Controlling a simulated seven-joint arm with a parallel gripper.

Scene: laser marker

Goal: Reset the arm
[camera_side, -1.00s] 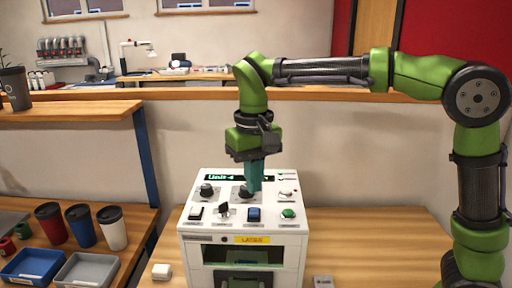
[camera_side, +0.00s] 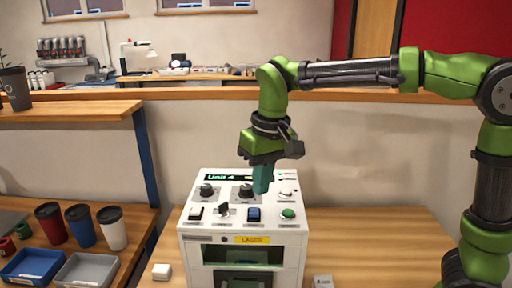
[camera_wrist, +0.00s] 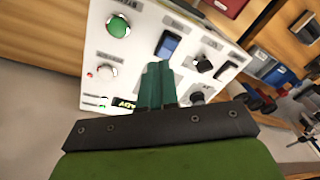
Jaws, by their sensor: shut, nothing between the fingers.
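My gripper (camera_side: 262,179) is shut and empty, its teal fingers pointing down just above the top panel of the white laser marker (camera_side: 190,262). In the side view it overlaps the panel beside a dark knob (camera_side: 243,191). In the wrist view the closed fingers (camera_wrist: 158,72) hang over the panel near the blue switch (camera_wrist: 168,44) and green button (camera_wrist: 118,27).
Left on the bench stand red, blue and white cups (camera_side: 113,228), with a blue tray (camera_side: 33,266) and a grey tray (camera_side: 84,270). A small white block (camera_side: 162,271) lies left of the machine, a grey one (camera_side: 322,281) right. The table right of the machine is mostly clear (camera_side: 375,240).

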